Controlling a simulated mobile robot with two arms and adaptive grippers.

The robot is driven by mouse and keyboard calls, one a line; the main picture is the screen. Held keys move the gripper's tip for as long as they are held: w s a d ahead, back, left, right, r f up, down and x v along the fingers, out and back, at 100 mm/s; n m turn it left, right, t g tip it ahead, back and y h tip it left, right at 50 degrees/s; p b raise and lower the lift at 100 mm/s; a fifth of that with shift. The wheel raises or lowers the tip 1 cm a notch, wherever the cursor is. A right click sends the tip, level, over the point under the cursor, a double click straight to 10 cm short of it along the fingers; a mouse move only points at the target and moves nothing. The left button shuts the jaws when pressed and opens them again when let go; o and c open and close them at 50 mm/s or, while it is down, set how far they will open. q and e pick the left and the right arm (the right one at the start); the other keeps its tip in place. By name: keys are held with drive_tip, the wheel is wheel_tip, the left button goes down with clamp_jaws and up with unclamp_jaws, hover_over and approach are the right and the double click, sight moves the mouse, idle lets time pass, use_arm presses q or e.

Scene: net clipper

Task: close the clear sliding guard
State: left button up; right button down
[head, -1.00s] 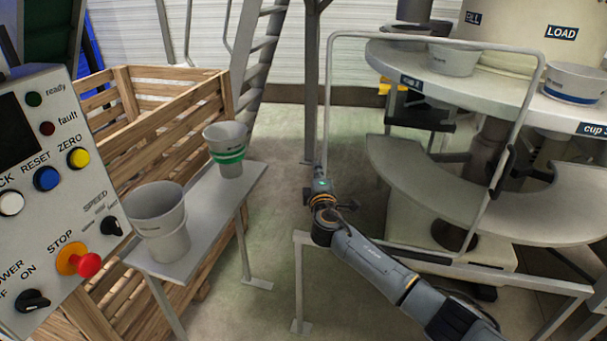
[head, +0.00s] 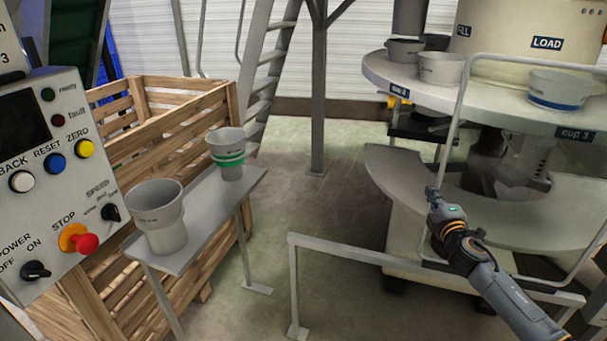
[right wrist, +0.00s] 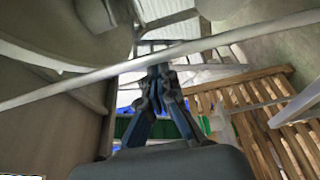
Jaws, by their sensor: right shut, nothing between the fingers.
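The clear guard stands in front of the round machine in the head view. Its thin grey frame (head: 458,100) shows a left post, a top bar running off to the right and a bottom bar; the clear pane itself hardly shows. My right gripper (head: 432,193) is shut and empty, with its tips at the lower part of the left post. In the right wrist view the closed fingers (right wrist: 158,72) point at a pale bar (right wrist: 210,42) of the frame that crosses in front. I cannot tell if they touch. My left gripper is out of view.
A low grey rail (head: 340,250) runs below the guard. The machine's round table (head: 480,92) carries several cups. At left are a control panel (head: 45,190), a wooden crate (head: 185,120) and a shelf (head: 200,215) with two cups. The floor between is clear.

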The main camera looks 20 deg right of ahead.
sight(450, 194)
drive_tip(key=s+d, duration=0.2)
drive_tip(key=d, duration=0.1)
drive_tip(key=shift+s+d+f, duration=0.1)
drive_tip(key=shift+s+d, duration=0.1)
drive_tip(key=shift+d, duration=0.1)
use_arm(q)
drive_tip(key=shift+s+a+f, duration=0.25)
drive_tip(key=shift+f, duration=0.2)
use_arm(e)
drive_tip(key=shift+s+d, duration=0.25)
drive_tip(key=shift+d, duration=0.2)
drive_tip(key=shift+d, duration=0.1)
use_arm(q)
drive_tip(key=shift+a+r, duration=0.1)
